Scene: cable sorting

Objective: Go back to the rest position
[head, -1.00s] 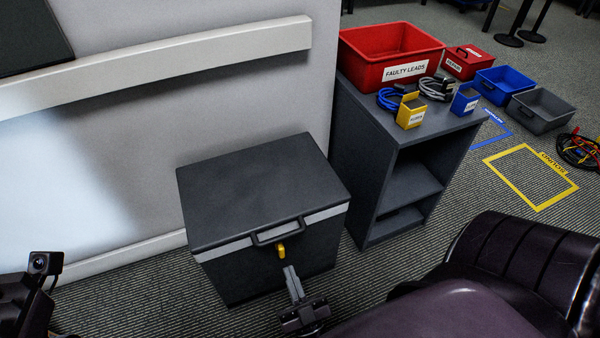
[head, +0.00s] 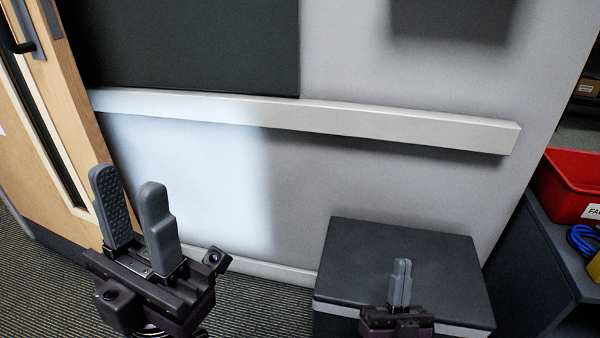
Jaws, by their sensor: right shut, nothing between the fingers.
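My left gripper (head: 130,205) is at the lower left of the head view. Its two grey fingers point up and stand apart with nothing between them. My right gripper (head: 401,268) is smaller in the picture, at the lower right, in front of the dark lidded box. Its fingers point up and are together, with nothing held. Both grippers appear clear of the wall.
The dark lidded box (head: 350,250) stands against the grey wall (head: 440,190). A pale rail (head: 300,116) runs along the wall. A wooden door (head: 40,130) is at the left. A red bin (head: 565,190) and blue cable (head: 582,240) sit on the dark shelf unit (head: 545,230).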

